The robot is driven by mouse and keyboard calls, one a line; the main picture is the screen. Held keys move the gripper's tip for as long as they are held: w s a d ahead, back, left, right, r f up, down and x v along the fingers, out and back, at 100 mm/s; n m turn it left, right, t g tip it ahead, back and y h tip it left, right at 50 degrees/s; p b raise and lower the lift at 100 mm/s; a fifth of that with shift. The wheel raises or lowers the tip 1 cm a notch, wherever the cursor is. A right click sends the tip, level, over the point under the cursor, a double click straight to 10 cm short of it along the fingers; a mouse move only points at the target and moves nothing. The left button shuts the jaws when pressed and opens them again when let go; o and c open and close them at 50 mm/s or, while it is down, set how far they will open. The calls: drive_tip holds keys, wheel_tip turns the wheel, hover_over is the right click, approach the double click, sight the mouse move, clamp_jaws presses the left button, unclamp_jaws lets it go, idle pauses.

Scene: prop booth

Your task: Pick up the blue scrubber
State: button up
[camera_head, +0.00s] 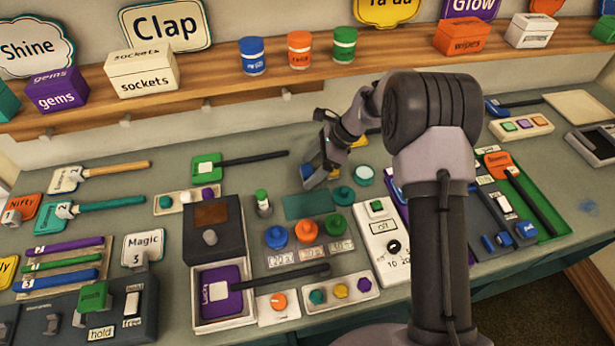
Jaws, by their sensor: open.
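A blue-headed tool with a dark handle (497,108) lies at the back right of the counter; it may be the blue scrubber, but I cannot tell for sure. My gripper (318,178) is low over the middle of the counter, behind a dark teal mat (307,206). Its jaws are open. A small blue piece (307,171) shows right at the jaws, partly hidden by them; I cannot tell what it is or whether they touch it. My arm hides part of the counter to the right.
Green (339,223), orange (306,231) and blue (277,237) knobs stand in front of the mat. A green-headed tool (208,167) lies to the left. A dark box (213,243) stands front left. A wooden shelf (215,78) with boxes and jars runs behind.

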sight(312, 170)
drive_tip(key=c, duration=1.4)
drive_tip(key=shift+r, duration=0.25)
drive_tip(key=r+p, duration=0.1)
drive_tip(key=r, duration=0.2)
drive_tip(key=r+p, duration=0.2)
drive_tip(key=r, duration=0.2)
drive_tip(key=shift+d, duration=0.2)
drive_tip(key=d+p, duration=0.1)
drive_tip(key=d, duration=0.5)
drive_tip(key=w+d+p, duration=0.1)
drive_tip(key=d, duration=0.4)
drive_tip(key=d+p, duration=0.1)
drive_tip(key=d, duration=0.5)
drive_tip(key=shift+w+d+f, duration=0.25)
drive_tip(key=shift+d, duration=0.05)
